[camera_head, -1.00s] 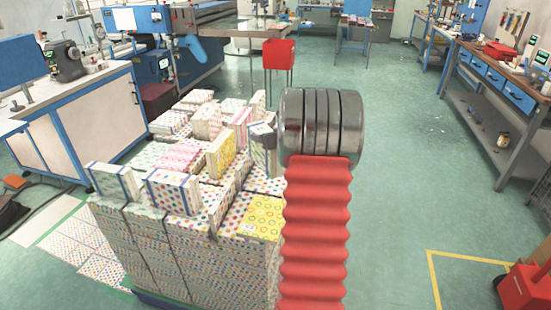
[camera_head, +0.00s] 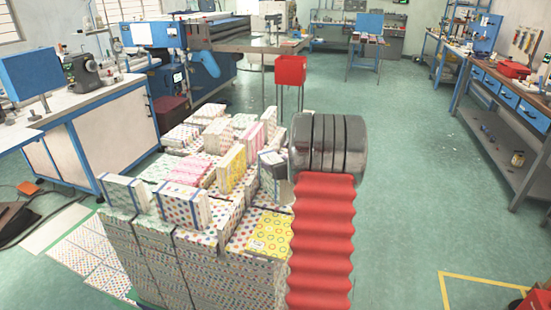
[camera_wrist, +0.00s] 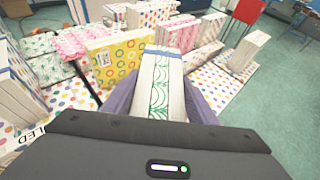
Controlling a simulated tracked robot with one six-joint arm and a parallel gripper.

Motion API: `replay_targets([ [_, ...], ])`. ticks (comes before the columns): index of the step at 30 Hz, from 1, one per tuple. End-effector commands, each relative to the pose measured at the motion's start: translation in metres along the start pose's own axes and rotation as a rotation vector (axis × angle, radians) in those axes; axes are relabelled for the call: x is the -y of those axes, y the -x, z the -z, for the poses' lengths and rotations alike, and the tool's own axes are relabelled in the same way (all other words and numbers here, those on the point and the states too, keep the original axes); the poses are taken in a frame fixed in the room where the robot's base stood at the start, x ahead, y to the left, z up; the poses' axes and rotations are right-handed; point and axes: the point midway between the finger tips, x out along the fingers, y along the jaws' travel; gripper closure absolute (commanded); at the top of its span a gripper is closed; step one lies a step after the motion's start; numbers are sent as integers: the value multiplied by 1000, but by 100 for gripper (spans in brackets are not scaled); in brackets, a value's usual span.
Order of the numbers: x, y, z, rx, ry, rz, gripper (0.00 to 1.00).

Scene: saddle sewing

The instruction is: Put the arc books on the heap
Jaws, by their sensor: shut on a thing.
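My gripper (camera_wrist: 160,90) is shut on a small bundle of arc books (camera_wrist: 158,72), white with green arcs and a blue band at the far end. The purple-grey fingers press on both long sides. In the head view my arm hides most of the gripper; a dark finger and part of the bundle (camera_head: 277,182) show left of the arm. The heap (camera_head: 200,262) is a broad block of stacked patterned books. Flat green-patterned books (camera_wrist: 58,68) lie left of my gripper in the wrist view. I cannot tell whether the held bundle touches the heap.
A yellow ringed book bundle (camera_wrist: 118,60) stands close left of the held books. Pink bundles (camera_wrist: 180,34) stand behind, and a white bundle (camera_wrist: 247,50) stands to the right. The floor right of the heap is clear.

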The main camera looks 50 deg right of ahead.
Motion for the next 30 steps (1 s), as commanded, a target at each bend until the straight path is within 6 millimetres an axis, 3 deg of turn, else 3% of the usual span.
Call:
replay_targets([
  [14,1,-3,5,6,2,1,100],
  [24,2,-15,35,6,1,1,100],
  [30,2,-16,38,7,2,3,100],
])
